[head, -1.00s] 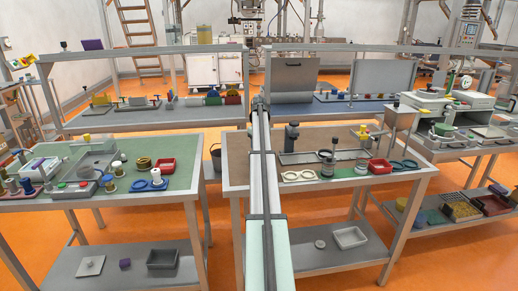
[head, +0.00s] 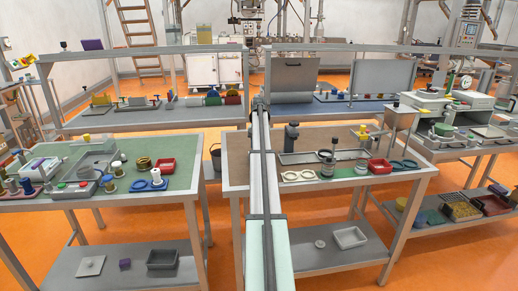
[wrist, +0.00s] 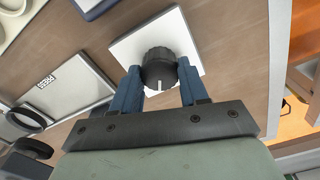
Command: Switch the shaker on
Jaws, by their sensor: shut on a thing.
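In the wrist view a round black knob (wrist: 158,62) with a ribbed side and a white pointer line sits on a square white plate (wrist: 188,42) on the brown bench top. The pointer line points down in the picture, toward my gripper's palm. My gripper (wrist: 159,78) has its two blue fingers on the left and right sides of the knob, shut on it. In the head view my arm runs over the right front bench, and the knob and my gripper do not show there. I cannot tell which thing is the shaker's body.
In the wrist view a framed grey tray (wrist: 62,90) with a small printed label lies left of the plate, with dark round parts (wrist: 26,119) beside it. The bench edge is at right.

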